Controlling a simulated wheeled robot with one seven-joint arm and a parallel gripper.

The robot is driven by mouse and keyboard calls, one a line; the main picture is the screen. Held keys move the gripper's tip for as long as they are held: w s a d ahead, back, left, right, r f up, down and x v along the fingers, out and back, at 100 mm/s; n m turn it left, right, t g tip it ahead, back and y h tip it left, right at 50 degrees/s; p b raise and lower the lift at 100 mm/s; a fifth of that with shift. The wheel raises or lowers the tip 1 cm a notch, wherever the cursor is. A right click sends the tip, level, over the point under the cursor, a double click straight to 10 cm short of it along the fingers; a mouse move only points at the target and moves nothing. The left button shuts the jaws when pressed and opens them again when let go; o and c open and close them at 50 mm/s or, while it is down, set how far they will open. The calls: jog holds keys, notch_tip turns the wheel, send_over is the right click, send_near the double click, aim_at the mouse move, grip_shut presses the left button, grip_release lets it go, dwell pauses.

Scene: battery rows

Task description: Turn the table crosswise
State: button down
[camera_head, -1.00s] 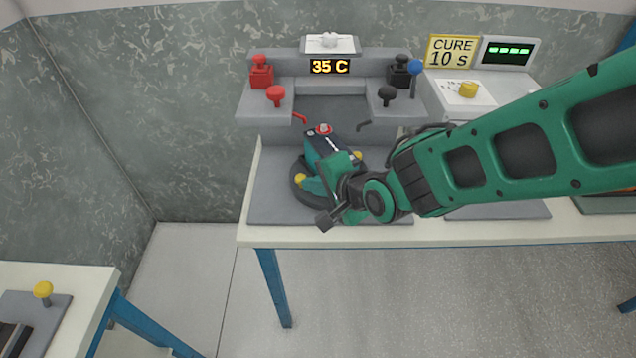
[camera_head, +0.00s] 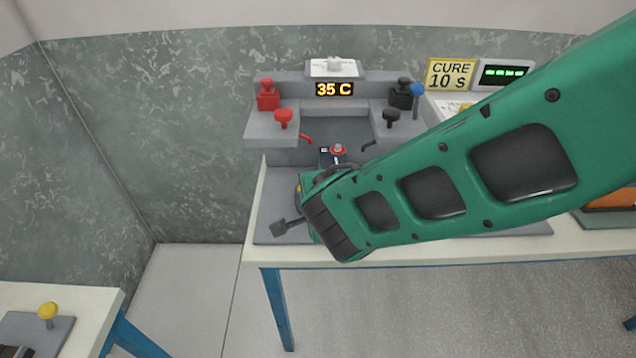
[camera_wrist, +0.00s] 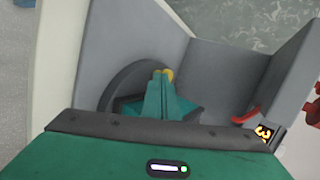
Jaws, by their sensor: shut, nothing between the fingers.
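The round table, a dark turntable (camera_wrist: 118,84), stands on a grey mat on the bench, with its rim curving left of my fingers in the wrist view. A teal part (camera_wrist: 190,108) lies on it. My gripper (camera_wrist: 160,84) is shut and empty, its teal fingers at a yellow knob (camera_wrist: 169,74); I cannot tell whether they touch it. In the head view my arm hides most of the table and my fingertips. A dark block with a red-topped post (camera_head: 338,150) shows behind my wrist, and a sliver of yellow knob (camera_head: 298,188) shows at its left.
Behind is a grey fixture (camera_head: 270,125) with red knobs (camera_head: 283,117), black knobs (camera_head: 392,117), a blue-topped lever (camera_head: 417,90) and a 35 C display (camera_head: 334,89). A CURE 10 S sign (camera_head: 450,74) stands at right. Another bench (camera_head: 85,300) is at front left.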

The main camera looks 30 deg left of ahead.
jog(key=shift+w+a, duration=0.15)
jog(key=shift+a, duration=0.15)
dwell(0.7)
